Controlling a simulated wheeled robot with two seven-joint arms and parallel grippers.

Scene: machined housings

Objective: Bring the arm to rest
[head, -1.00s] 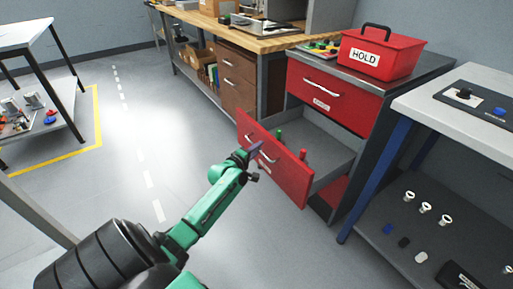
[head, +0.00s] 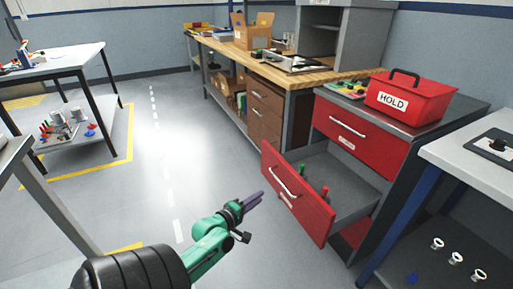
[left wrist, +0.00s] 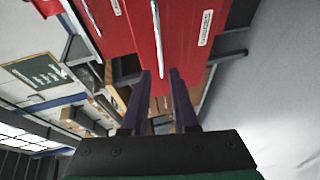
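My left arm reaches in from the bottom of the head view, with its green wrist low over the floor. My left gripper (head: 260,197) has dark purple fingers and is just left of the open red drawer (head: 296,200), apart from its handle. In the left wrist view the two fingers (left wrist: 160,74) stand apart with nothing between them, and red drawer fronts (left wrist: 165,25) with pale handles show beyond them. The gripper is open and empty. My right gripper is not in view.
The drawer juts from a red cabinet (head: 362,135) and holds green and red pieces. A red HOLD box (head: 410,100) sits on top. A wooden workbench (head: 300,77) stands behind, a white table (head: 60,60) at left, a grey bench (head: 475,160) at right. The middle floor is clear.

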